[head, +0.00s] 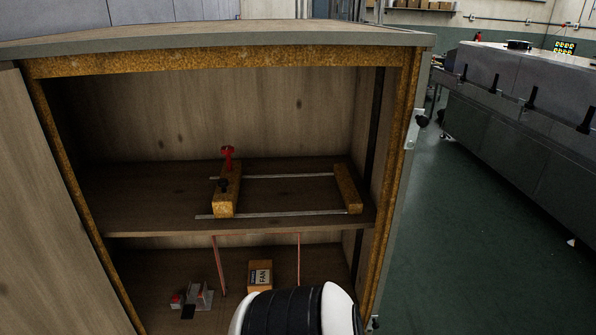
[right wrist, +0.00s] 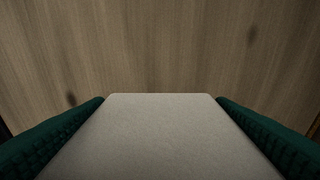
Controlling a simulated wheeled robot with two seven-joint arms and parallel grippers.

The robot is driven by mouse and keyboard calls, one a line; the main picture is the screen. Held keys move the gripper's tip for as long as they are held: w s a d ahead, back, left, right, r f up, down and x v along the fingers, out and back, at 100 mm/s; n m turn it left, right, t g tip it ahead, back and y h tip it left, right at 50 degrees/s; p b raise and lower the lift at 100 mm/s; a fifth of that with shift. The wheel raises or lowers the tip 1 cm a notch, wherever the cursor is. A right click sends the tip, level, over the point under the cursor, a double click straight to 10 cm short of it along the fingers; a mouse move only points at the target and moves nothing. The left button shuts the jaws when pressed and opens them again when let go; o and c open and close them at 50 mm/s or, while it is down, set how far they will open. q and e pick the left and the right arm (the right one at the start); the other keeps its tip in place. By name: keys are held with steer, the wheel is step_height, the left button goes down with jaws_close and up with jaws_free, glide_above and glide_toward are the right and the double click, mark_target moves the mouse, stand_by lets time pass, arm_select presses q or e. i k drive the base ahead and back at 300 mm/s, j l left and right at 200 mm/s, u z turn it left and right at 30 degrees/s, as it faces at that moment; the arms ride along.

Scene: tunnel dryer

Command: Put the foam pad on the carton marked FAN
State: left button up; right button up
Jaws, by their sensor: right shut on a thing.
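The carton marked FAN (head: 260,276) is a small tan box with a white label, on the lower shelf of the wooden cabinet. A white and black part of my own arm covers the area just in front of it in the head view. In the right wrist view, my right gripper (right wrist: 160,125) has green finger pads shut on both sides of a pale grey flat pad, the foam pad (right wrist: 160,140). A wood-grain surface lies beyond the pad. Neither gripper shows in the head view, and the left gripper is in no view.
The cabinet's middle shelf (head: 130,205) carries a wooden frame with metal rods (head: 228,190) and a red knob. Several small red and grey items (head: 197,294) lie left of the carton. Thin pinkish strips hang below the shelf. An open door (head: 45,220) stands at left.

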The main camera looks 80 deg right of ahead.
mark_target(260, 272)
steer(key=z, duration=2.1)
steer(key=i+j, duration=0.05)
